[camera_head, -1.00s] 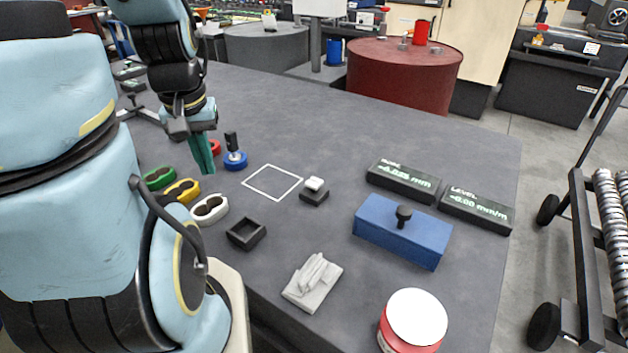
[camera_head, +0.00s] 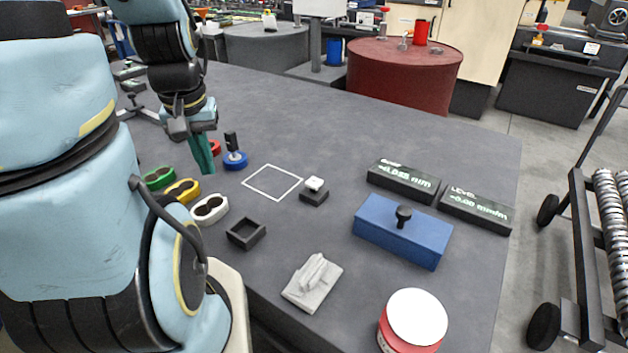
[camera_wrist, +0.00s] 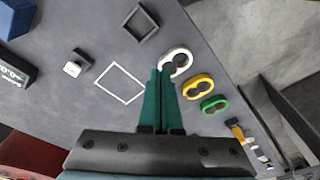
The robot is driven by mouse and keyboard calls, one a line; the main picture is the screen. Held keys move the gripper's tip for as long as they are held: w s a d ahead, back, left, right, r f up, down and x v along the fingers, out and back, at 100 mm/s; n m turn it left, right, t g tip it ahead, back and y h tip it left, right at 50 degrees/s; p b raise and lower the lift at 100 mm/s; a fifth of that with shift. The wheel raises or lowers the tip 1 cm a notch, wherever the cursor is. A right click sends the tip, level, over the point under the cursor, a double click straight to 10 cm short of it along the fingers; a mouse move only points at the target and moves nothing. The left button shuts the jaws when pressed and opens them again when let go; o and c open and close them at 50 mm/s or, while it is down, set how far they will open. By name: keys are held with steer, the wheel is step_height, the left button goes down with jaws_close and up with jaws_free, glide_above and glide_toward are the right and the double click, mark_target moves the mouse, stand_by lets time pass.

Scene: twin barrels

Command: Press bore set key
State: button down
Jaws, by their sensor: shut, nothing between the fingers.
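A small dark block with a white button on top (camera_head: 314,187) stands on the grey table, right of a white square outline; no label on it is legible. It is the only push key I can make out. In the wrist view the same button block (camera_wrist: 75,66) lies left of the outline. My gripper (camera_head: 207,170) has green fingers pressed together, empty, pointing down over the left part of the table. In the wrist view the fingers (camera_wrist: 163,72) reach toward the white twin ring, well apart from the button. The left display (camera_head: 404,181) shows a blurred mm reading.
A blue-based post (camera_head: 235,158) and white (camera_head: 209,209), yellow (camera_head: 182,191) and green (camera_head: 159,178) twin rings stand near my gripper. The table's middle behind the outline is clear.

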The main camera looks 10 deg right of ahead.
stand_by(0.3)
steer(key=n+t+y+p, duration=0.45)
steer(key=n+t, duration=0.25)
steer(key=n, duration=0.8)
glide_above(318, 184)
steer(key=shift+f+h+p, duration=0.25)
steer(key=shift+f+p, duration=0.2)
steer(key=shift+f, duration=0.3)
steer(key=shift+f, duration=0.1)
step_height(318, 184, down, 7)
steer(key=b, duration=0.7)
steer(key=shift+f+b, duration=0.1)
steer(key=shift+b, duration=0.3)
steer(key=shift+f+b, duration=0.45)
steer(key=shift+f, duration=0.25)
